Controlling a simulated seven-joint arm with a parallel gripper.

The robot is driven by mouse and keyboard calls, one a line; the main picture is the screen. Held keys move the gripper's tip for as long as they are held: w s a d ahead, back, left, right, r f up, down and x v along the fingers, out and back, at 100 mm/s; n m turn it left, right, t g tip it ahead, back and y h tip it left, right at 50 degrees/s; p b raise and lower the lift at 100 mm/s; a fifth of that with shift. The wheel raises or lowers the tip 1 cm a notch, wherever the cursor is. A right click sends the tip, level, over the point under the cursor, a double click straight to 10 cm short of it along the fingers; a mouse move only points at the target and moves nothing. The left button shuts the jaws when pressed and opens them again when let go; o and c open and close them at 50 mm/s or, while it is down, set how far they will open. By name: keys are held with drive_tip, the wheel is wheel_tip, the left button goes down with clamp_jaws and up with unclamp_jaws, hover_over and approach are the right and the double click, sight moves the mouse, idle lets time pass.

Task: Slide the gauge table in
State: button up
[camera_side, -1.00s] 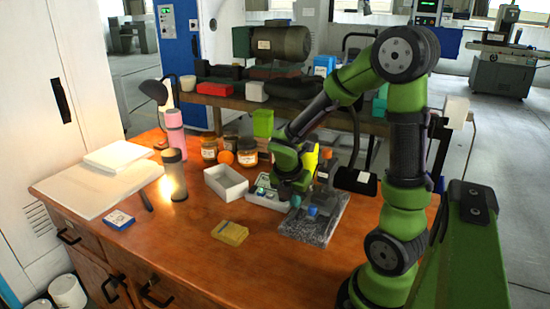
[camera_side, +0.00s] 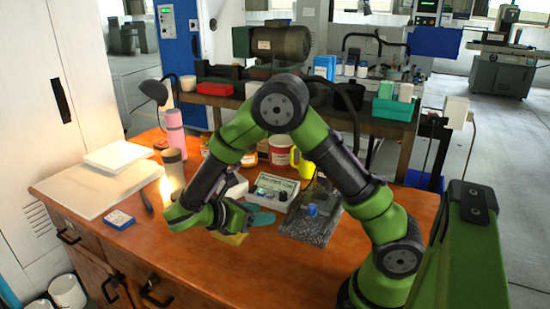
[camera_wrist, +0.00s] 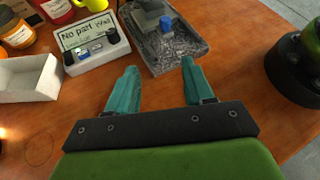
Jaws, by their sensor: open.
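The gauge stands on a dark speckled plate (camera_side: 306,232) at the right of the bench; in the wrist view the plate (camera_wrist: 196,46) lies beyond my fingers. A blue knob or block (camera_side: 312,210) sits low on the gauge's grey body, and it also shows in the wrist view (camera_wrist: 166,22). I cannot tell the sliding table apart from the gauge body. Beside it is a display box (camera_wrist: 88,42) reading "No part" and "Wait". My gripper (camera_wrist: 158,66) is open and empty, with teal fingers apart, in front of the gauge and touching nothing visible. It also shows in the side view (camera_side: 265,218).
A white open box (camera_wrist: 30,82) stands left of the display box. A yellow block (camera_side: 232,238) is partly hidden by my gripper. A yellow mug (camera_side: 303,166) and red jar (camera_side: 280,150) stand behind. A lit cylinder (camera_side: 173,170) stands left.

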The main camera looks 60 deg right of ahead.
drive_tip(key=r+m, duration=0.1)
approach(310, 208)
drive_tip(key=shift+m+g, duration=0.3)
drive_tip(key=shift+m, duration=0.1)
drive_tip(key=x, duration=0.9)
drive_tip(key=shift+w+f, duration=0.15)
drive_tip(key=shift+w, duration=0.1)
drive_tip(key=shift+c, duration=0.3)
clamp_jaws()
